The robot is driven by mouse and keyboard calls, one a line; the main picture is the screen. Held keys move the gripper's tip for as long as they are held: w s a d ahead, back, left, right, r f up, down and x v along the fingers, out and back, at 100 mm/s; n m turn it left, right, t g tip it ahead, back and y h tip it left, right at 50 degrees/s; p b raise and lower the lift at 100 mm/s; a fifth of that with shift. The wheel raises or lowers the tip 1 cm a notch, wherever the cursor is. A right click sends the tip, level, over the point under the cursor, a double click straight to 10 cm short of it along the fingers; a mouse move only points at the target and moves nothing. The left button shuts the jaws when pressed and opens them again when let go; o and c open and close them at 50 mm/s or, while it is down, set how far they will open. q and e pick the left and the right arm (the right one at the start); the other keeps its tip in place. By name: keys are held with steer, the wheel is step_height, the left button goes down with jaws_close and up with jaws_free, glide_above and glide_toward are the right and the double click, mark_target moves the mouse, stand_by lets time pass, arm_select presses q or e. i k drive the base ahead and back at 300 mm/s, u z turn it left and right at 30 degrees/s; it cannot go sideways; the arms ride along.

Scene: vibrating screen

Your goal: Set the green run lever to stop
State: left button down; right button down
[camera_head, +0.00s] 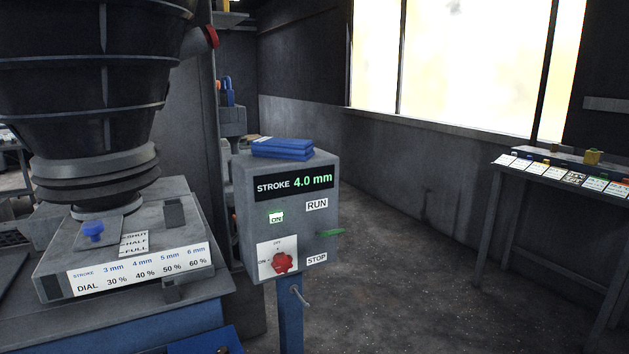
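The green run lever (330,233) sticks out to the right from the front of a grey control box (247,221). It lies nearly level, between the RUN label (317,205) above it and the STOP label (316,258) below it. A red knob (282,262) sits on a white plate below the lamp. Neither of my grippers shows in the head view.
Blue folders or pads (283,148) lie on the box. A large dark hopper machine (85,75) with a stroke and dial chart (140,268) stands at left. A table (541,178) with several labelled cards stands at right. The floor (400,290) between is clear.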

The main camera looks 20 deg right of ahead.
mark_target(332, 232)
steer(key=k, duration=1.3)
steer(key=z, duration=0.65)
steer(key=i, duration=1.55)
steer(key=u, duration=0.8)
